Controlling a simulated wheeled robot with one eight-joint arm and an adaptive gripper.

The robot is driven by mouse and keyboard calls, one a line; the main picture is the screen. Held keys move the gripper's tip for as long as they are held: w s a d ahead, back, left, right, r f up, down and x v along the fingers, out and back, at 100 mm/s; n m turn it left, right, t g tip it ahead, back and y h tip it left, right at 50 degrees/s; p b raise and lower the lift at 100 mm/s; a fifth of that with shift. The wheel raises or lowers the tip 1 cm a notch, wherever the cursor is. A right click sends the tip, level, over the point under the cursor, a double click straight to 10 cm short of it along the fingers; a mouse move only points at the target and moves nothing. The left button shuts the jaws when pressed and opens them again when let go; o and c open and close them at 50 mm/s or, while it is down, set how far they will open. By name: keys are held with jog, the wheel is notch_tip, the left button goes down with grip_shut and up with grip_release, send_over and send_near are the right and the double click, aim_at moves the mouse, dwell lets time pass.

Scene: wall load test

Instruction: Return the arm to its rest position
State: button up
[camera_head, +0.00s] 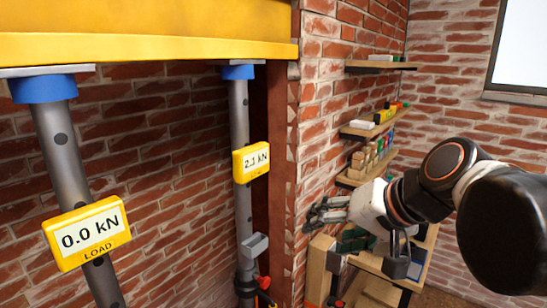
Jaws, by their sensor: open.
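My arm reaches in from the right edge, its black and white links bent toward the middle of the picture. My gripper (327,212) is at its far end, open and empty, with its dark fingers pointing left toward the brick wall's corner. It looks apart from the props; whether it touches the wall or the wooden pieces below cannot be told.
Two grey props with yellow load displays stand under a yellow beam (150,47). The left display (87,234) reads 0.0 kN; the right display (251,161) seems to read 2.1 kN. Shelves (371,130) with small items hang behind my arm. A wooden rack (385,265) stands below it.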

jog(key=s+d+f+n+h+b, duration=0.1)
jog(key=s+d+f+h+b, duration=0.1)
jog(key=f, duration=0.7)
jog(key=s+d+f+h+b, duration=0.1)
jog(key=s+d+f+b, duration=0.3)
jog(key=f, duration=0.5)
jog(key=s+d+f+n+h+b, duration=0.1)
jog(key=s+d+f+h+b, duration=0.1)
jog(key=f+b, duration=0.3)
notch_tip(320, 180, down, 4)
jog(key=shift+s+d+f+n+h, duration=0.15)
jog(key=shift+s+d+n+h, duration=0.15)
jog(key=shift+s+d, duration=0.35)
